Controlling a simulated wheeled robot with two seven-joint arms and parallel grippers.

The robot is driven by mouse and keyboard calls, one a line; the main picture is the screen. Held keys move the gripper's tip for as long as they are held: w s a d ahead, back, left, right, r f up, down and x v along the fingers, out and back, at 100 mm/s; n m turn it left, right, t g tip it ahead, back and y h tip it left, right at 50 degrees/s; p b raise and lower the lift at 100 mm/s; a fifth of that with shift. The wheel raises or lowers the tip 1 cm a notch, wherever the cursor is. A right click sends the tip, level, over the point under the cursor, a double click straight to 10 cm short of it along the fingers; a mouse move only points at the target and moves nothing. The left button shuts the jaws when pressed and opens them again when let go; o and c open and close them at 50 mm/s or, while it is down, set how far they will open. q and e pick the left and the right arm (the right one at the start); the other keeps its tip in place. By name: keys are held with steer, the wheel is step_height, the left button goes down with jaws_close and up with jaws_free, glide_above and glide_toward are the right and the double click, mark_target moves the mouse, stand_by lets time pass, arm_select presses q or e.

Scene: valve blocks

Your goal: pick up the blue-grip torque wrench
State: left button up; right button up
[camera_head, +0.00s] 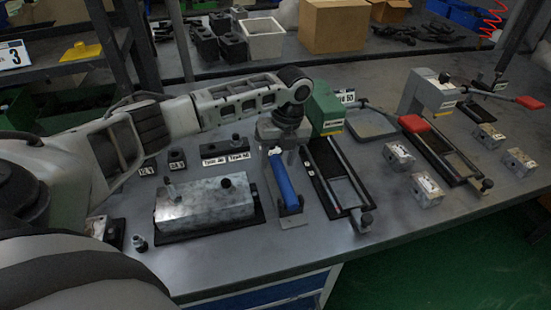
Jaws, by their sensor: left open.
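The torque wrench with a blue grip (283,182) lies on a narrow grey stand on the bench, its grip toward the front edge. Its far end is hidden behind my left gripper. My left gripper (283,143) points down over the far end of the wrench, with its jaws open. I cannot tell whether the jaws are around the wrench or just above it. My right gripper is not in view.
A metal valve block (205,203) sits left of the wrench. Several small metal blocks lie farther right. A cardboard box (334,25) stands behind.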

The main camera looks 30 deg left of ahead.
arm_select(q)
steer(key=shift+s+a+f, duration=0.1)
steer(key=shift+s+f, duration=0.05)
steer(key=shift+f, duration=1.1)
jaws_close()
steer(key=shift+r, duration=0.1)
steer(key=shift+r, duration=0.15)
